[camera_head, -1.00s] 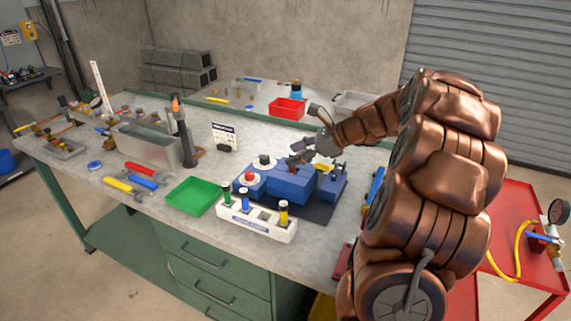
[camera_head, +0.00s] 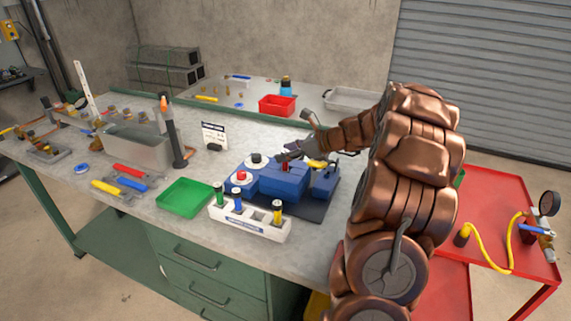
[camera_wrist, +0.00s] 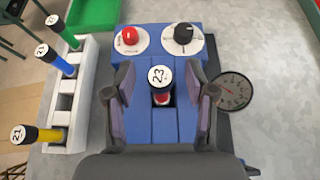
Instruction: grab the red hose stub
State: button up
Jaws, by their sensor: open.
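The red hose stub (camera_wrist: 162,97) stands in the middle of the blue block fixture (camera_wrist: 150,130) in the wrist view. It has a white cap marked 23, and red shows just below the cap. In the head view a bit of red (camera_head: 285,167) shows under my gripper (camera_head: 287,156). In the wrist view my gripper (camera_wrist: 161,80) is open. One finger is on each side of the stub, with a gap to it on both sides. The stub's lower part is hidden in the block.
A white rack (camera_head: 250,227) holds green, blue and yellow stubs (camera_head: 277,212), with one empty slot. The fixture has a red knob (camera_wrist: 130,37) and a black knob (camera_wrist: 183,33). A round gauge (camera_wrist: 234,91) lies right of it. A green tray (camera_head: 185,197) is at left.

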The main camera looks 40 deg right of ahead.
jog(key=shift+w+a+f, duration=0.15)
jog(key=shift+w+f, duration=0.05)
jog(key=shift+w, duration=0.1)
grip_shut()
